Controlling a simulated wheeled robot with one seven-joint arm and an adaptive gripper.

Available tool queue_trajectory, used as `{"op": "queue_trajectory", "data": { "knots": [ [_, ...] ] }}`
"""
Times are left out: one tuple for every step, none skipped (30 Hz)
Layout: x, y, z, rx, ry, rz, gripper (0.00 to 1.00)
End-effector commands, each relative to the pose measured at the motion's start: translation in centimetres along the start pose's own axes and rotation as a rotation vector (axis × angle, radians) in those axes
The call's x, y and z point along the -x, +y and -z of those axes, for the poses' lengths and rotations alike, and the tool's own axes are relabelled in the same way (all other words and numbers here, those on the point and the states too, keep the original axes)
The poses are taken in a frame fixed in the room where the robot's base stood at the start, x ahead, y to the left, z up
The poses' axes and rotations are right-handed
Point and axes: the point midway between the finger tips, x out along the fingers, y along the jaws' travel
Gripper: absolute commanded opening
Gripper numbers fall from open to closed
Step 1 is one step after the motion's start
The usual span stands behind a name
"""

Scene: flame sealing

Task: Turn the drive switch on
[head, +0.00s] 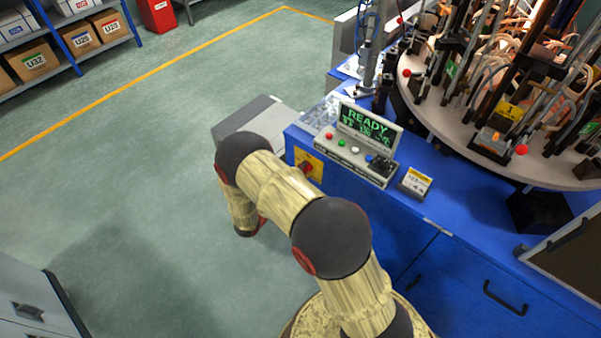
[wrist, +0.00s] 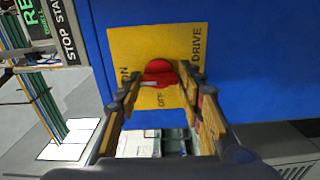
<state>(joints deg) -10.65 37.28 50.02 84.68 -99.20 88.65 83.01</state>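The drive switch is a red knob (wrist: 160,70) on a yellow plate (wrist: 122,42) marked DRIVE, ON and OFF, on the blue cabinet's side. In the wrist view the plate looks turned sideways, with ON to the left of the knob and OFF below it. I cannot tell surely which mark the knob points to. My gripper (wrist: 160,77) is open, with a fingertip on each side of the knob; contact is not clear. In the head view the yellow plate (head: 317,162) and red knob (head: 306,167) show beside my arm, which hides most of my gripper.
A control panel (head: 352,158) with a green READY screen (head: 367,124) and coloured buttons stands on the blue cabinet (head: 400,215). A round carousel (head: 480,150) with glassware is at right. A grey box (head: 253,117) stands left of the cabinet. The floor further left is clear.

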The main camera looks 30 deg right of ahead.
Motion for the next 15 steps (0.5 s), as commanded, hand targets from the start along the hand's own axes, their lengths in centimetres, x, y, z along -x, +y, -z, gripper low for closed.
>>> {"op": "queue_trajectory", "data": {
  "knots": [
    [0.01,-0.06,-0.05,0.002,0.0,0.0,0.41],
    [0.01,-0.06,-0.05,0.002,0.0,0.0,0.43],
    [0.01,-0.04,-0.04,0.002,0.0,0.0,0.45],
    [0.01,-0.03,-0.03,0.002,0.0,0.0,0.47],
    [0.01,-0.03,-0.03,0.002,0.0,0.0,0.48],
    [0.0,-0.02,-0.02,0.001,0.0,0.0,0.51],
    [0.0,-0.01,-0.01,0.001,0.0,0.0,0.52],
    [0.0,0.0,-0.01,0.001,0.0,-0.001,0.54],
    [0.0,0.0,-0.01,0.001,0.0,-0.001,0.55],
    [0.0,0.01,0.0,0.001,0.0,-0.001,0.55],
    [0.0,0.01,0.0,0.001,0.0,-0.001,0.55],
    [0.0,0.02,0.01,0.001,0.0,-0.001,0.55],
    [0.0,0.02,0.01,0.001,0.0,-0.001,0.55],
    [-0.01,0.02,0.01,0.001,0.0,-0.001,0.55],
    [0.0,0.03,0.01,0.001,0.0,-0.001,0.55]
  ]
}}
